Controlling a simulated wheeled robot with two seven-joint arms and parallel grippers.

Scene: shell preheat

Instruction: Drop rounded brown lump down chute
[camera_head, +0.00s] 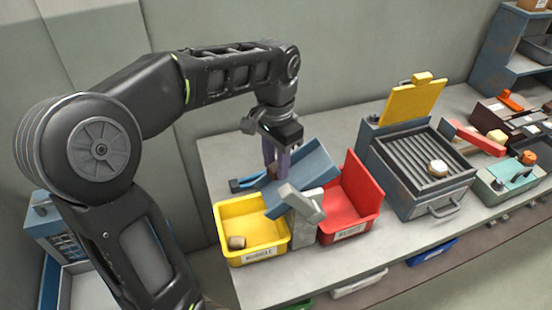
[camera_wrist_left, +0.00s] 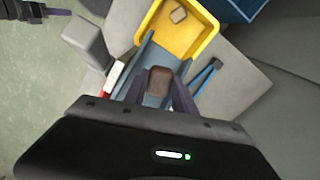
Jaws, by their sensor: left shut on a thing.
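My left gripper (camera_head: 276,166) is above the blue-grey chute (camera_head: 313,166), with its fingers pointing down. In the left wrist view its fingers (camera_wrist_left: 158,92) are shut on a rounded brown lump (camera_wrist_left: 159,79), with the chute (camera_wrist_left: 154,53) below. The fingers hide the lump in the head view. The chute is a tilted trough on a grey stand, sloping toward the yellow bin (camera_head: 223,212). A brown lump (camera_head: 236,242) lies in that bin; it also shows in the left wrist view (camera_wrist_left: 178,15). My right gripper (camera_wrist_left: 58,11) appears at the left wrist view's upper left, its opening unclear.
A red bin (camera_head: 371,190) stands right of the chute. A blue-handled tool (camera_head: 247,183) lies behind the yellow bin. A grey ribbed heater box (camera_head: 400,190) with a raised yellow lid (camera_head: 412,102) carries a pale lump (camera_head: 437,168). The bench front (camera_head: 360,265) is partly clear.

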